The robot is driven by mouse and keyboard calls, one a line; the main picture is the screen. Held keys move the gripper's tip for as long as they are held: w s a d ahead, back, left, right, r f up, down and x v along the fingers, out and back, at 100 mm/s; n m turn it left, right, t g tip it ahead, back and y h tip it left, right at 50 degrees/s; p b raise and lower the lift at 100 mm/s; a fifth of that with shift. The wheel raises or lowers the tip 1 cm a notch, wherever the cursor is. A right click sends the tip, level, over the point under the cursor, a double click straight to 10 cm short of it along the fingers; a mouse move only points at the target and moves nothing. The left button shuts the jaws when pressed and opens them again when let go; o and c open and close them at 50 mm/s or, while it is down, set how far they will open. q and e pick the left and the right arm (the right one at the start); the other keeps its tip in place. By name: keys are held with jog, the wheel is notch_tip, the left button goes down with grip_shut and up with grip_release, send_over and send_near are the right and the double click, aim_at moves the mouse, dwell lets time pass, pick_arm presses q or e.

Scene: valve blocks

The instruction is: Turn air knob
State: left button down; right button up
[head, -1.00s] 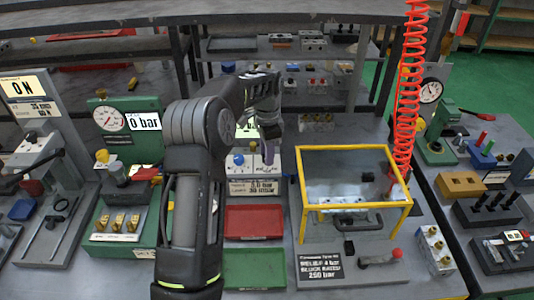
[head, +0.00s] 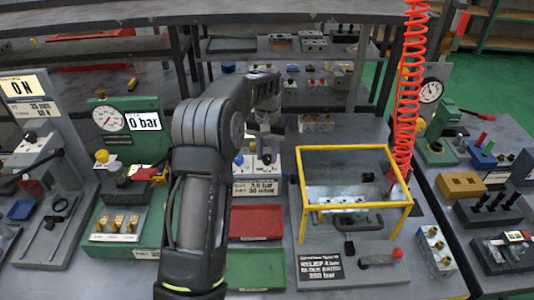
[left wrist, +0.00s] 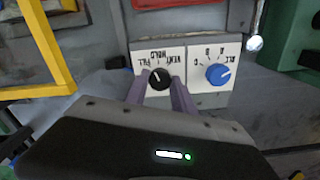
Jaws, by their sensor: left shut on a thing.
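The black air knob (left wrist: 159,79) shows in the left wrist view on a white panel marked FILL, HOLD and VENT, upside down there. My left gripper (left wrist: 160,88) has its two purple fingers on either side of the knob and is shut on it. In the head view my left gripper (head: 265,150) is at the small white panel behind the red tray, and my arm and fingers hide the black knob. A blue knob (left wrist: 218,74) marked A, B, C and ALL sits beside it; it also shows in the head view (head: 239,160). My right gripper is not in view.
A yellow-framed clear guard box (head: 345,205) stands to the right of the panel. A red tray (head: 256,222) and a green tray (head: 255,268) lie in front of it. A green gauge station (head: 123,145) reading 0 bar stands to the left. A red coiled hose (head: 408,90) hangs at right.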

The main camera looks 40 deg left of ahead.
aim_at(267, 157)
pick_arm(q)
jog(key=n, duration=0.5)
dwell(0.4)
jog(key=c, duration=1.1)
grip_release()
jog(key=shift+o, duration=0.2)
notch_tip(267, 157, up, 8)
jog(key=shift+f+b, duration=0.1)
jog(key=shift+b, duration=0.35)
jog(key=shift+f, duration=0.1)
